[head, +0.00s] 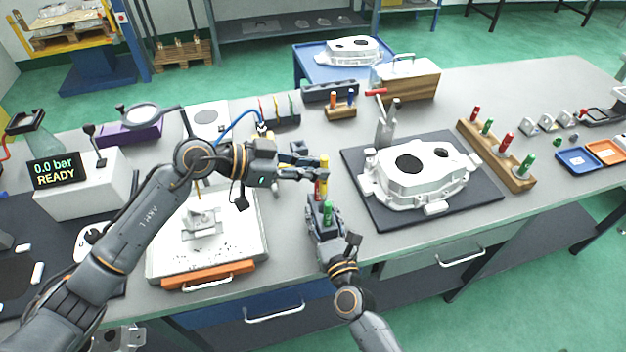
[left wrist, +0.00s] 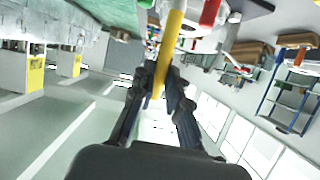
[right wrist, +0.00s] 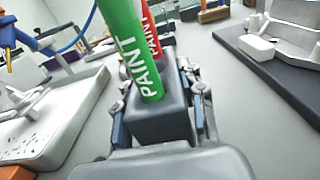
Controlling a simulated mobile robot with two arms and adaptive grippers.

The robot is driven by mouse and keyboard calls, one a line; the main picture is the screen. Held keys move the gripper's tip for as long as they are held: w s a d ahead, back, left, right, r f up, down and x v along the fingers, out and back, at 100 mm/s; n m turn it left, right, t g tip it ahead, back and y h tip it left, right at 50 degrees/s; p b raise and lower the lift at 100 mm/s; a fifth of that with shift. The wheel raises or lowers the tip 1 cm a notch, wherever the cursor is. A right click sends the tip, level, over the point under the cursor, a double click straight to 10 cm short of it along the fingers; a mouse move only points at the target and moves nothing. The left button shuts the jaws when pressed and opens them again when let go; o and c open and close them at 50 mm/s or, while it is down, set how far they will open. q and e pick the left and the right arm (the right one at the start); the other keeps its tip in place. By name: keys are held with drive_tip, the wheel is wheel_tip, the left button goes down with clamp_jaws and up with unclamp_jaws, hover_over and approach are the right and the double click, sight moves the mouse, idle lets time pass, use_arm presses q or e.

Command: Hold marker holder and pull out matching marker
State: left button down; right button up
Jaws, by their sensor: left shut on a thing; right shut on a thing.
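A dark grey marker holder (right wrist: 160,120) stands in my right gripper (head: 326,222), which is shut on its sides at the bench's front. A green paint marker (right wrist: 132,50) and a red paint marker (right wrist: 151,32) stand in it; the green one also shows in the head view (head: 327,211). My left gripper (head: 320,174) is shut on a yellow marker (left wrist: 170,42), just above the holder. The yellow marker is near upright in the head view (head: 322,188). Whether its lower end is clear of the holder is hard to tell.
A white casting (head: 417,178) lies on a dark mat (head: 365,215) to the right. A wooden rack (head: 496,158) with several markers stands beyond it. A white tray (head: 165,262) with an orange handle lies to the left. Another grey holder (head: 286,118) stands behind my left gripper.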

drive_tip(key=o, duration=1.3)
drive_tip(key=shift+s, duration=0.1)
